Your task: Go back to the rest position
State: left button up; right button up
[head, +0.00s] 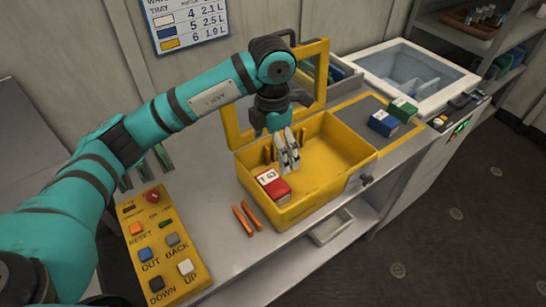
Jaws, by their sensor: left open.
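My left arm (180,107) reaches in from the left, teal with dark bands. My left gripper (288,158) hangs pointing down inside the open yellow case (333,190), over its left part, with nothing seen between its fingers. A red box with a white label (272,185) sits in the front left corner of the case, just below and left of the fingertips. A small gap seems to part them, but I cannot tell its size. My right gripper is not in view.
The raised yellow lid frame (315,75) stands behind the gripper. A button panel (165,245) and two orange sticks (247,217) lie left of the case. Blue (384,123) and green (403,109) boxes stand on the right, near a glass-topped unit (415,72). A wall chart (185,22) hangs behind.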

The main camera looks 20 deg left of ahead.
pick_arm(q)
jog(key=shift+r, duration=0.3)
